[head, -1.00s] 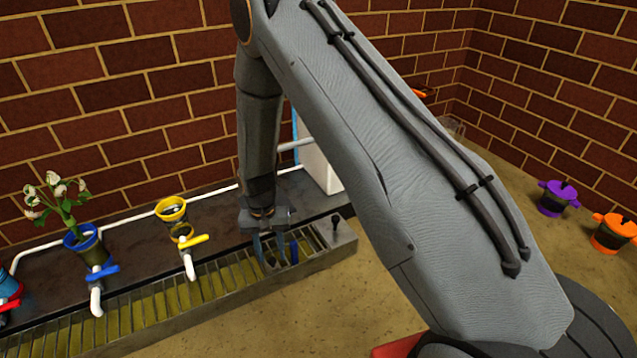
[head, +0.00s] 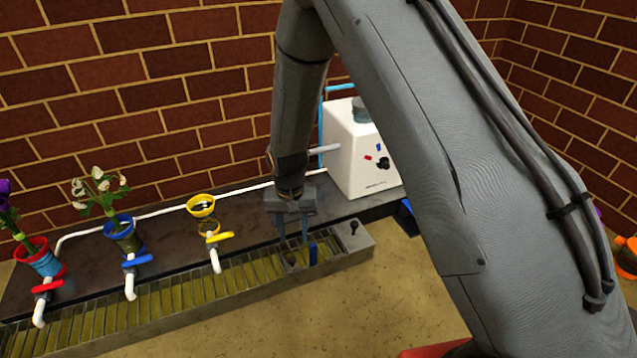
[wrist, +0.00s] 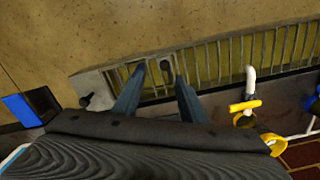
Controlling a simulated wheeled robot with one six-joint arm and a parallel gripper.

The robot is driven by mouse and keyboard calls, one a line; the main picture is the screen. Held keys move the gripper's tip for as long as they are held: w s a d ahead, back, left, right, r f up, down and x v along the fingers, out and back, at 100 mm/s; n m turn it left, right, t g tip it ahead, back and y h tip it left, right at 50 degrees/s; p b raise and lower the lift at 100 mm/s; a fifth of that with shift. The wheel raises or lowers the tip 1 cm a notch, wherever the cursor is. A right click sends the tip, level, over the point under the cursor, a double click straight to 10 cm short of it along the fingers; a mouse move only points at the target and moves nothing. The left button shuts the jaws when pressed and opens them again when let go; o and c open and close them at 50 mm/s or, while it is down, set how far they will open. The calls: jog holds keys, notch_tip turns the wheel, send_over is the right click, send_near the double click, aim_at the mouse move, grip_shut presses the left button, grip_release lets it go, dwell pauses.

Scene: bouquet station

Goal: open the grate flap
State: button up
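The slatted grate (head: 180,299) fills the long metal trough along the front of the dark bench. The knob also shows in the wrist view (wrist: 165,68). My gripper (head: 294,236) points down at this end, its fingers apart and nothing seen between them. In the wrist view my gripper (wrist: 157,88) has the knob just beyond and between its fingertips. Contact cannot be told. The blue piece is not clearly seen there. The flap looks flat.
A black knob (head: 353,228) stands on the trough's right end. A yellow tap (head: 218,238) and yellow cup (head: 201,206) are close on the left. Blue and red taps with flower pots stand farther left. A white box (head: 362,165) is behind right. The floor in front is clear.

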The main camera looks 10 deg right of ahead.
jog(key=s+d+r+p, duration=0.3)
jog(key=r+p, duration=0.2)
jog(key=r, duration=0.5)
jog(key=s+d+r+p, duration=0.3)
jog(key=r+p, duration=0.3)
jog(key=r, duration=0.4)
jog(key=shift+s+d, duration=0.15)
jog(key=s+a+r+n, duration=0.3)
jog(key=s+r, duration=0.2)
jog(key=s, duration=0.4)
jog(key=s+a+r+n, duration=0.3)
jog(key=s+r, duration=0.2)
jog(key=s, duration=0.3)
jog(key=s+a+r+n, duration=0.2)
jog(key=s+a+r, duration=0.15)
jog(key=s, duration=0.55)
jog(key=d+r+m+p, duration=0.3)
jog(key=d+r+p, duration=0.8)
jog(key=r+p, duration=0.3)
jog(key=d+r+m+p, duration=0.3)
jog(key=d+r+p, duration=0.7)
jog(key=r+p, duration=0.4)
jog(key=shift+w+d+m+p, duration=0.3)
jog(key=shift+w+d+m, duration=0.05)
jog(key=shift+m, duration=0.05)
